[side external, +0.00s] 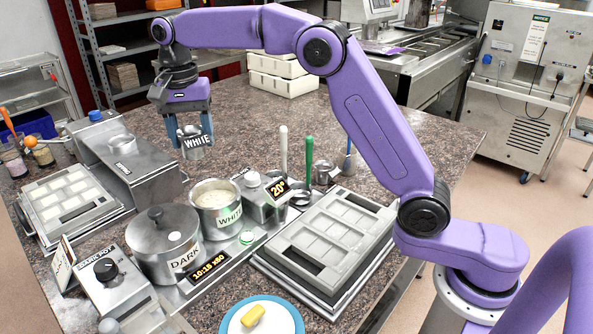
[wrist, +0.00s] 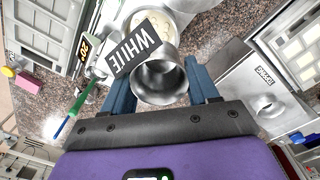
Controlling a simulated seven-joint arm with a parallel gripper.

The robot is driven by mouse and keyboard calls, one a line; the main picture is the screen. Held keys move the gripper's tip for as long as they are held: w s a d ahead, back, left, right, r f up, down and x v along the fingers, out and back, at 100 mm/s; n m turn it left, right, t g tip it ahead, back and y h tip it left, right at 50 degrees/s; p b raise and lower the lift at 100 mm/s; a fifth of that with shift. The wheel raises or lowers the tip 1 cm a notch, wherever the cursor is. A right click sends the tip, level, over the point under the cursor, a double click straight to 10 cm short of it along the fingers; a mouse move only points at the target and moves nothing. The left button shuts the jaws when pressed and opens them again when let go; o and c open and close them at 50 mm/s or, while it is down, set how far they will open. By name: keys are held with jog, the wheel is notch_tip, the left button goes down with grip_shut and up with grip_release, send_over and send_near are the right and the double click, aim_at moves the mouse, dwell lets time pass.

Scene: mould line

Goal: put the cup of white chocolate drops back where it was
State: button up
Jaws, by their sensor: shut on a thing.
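My gripper (side external: 190,128) is shut on a small metal cup with a black WHITE label (side external: 197,146). It holds the cup above the table, behind the pot of white chocolate. In the wrist view the cup (wrist: 157,84) sits between my blue fingers (wrist: 160,76), its mouth towards the camera. Bare shiny metal shows inside; I see no drops, though part of the inside is hidden. The white pot (side external: 217,222) is open and filled with pale chocolate.
A lidded DARK pot (side external: 163,258) stands beside the white pot. A grey metal box (side external: 136,178) with a round metal piece on top is at left. Upright tools (side external: 308,158), another small metal cup (side external: 326,172) and a mould (side external: 335,240) are at right.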

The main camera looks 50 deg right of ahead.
jog(key=shift+w+d+r, duration=0.15)
jog(key=shift+d+r, duration=0.4)
jog(key=shift+r, duration=0.2)
jog(key=d+m, duration=1.5)
jog(key=d, duration=1.9)
notch_tip(320, 180, down, 23)
jog(key=shift+w+a+f, duration=0.1)
jog(key=shift+w+a, duration=0.05)
jog(key=shift+f, duration=0.1)
jog(key=o, duration=1.2)
